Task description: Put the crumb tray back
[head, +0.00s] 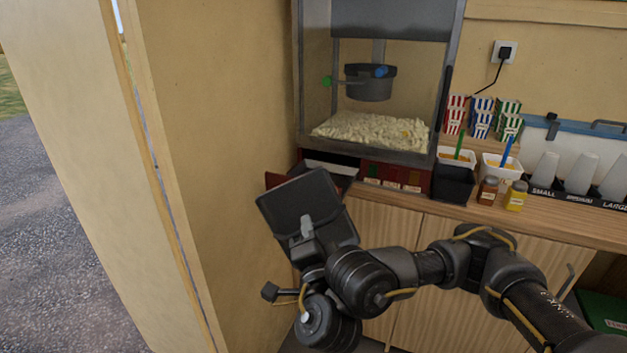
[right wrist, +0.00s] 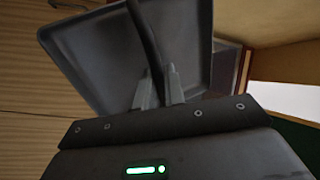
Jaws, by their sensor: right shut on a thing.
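The crumb tray (head: 282,205) is a shallow dark grey tray with a raised rim, held tilted in front of the popcorn machine's (head: 297,90) base. In the right wrist view the tray (right wrist: 90,60) fills the upper middle, with a dark bar-like handle across it. My right gripper (head: 307,230) is shut on that handle; both fingers (right wrist: 160,85) show there. Behind the tray, a dark opening (head: 345,160) shows at the left of the machine's base, partly hidden by the tray. My left gripper is out of view.
A red panel (head: 274,180) stands beside the opening, near the left wall (head: 220,130). To the right on the counter (head: 550,213) are a black bin (head: 453,184), white tubs, jars, striped boxes and cups. Cupboard doors (head: 405,225) lie below.

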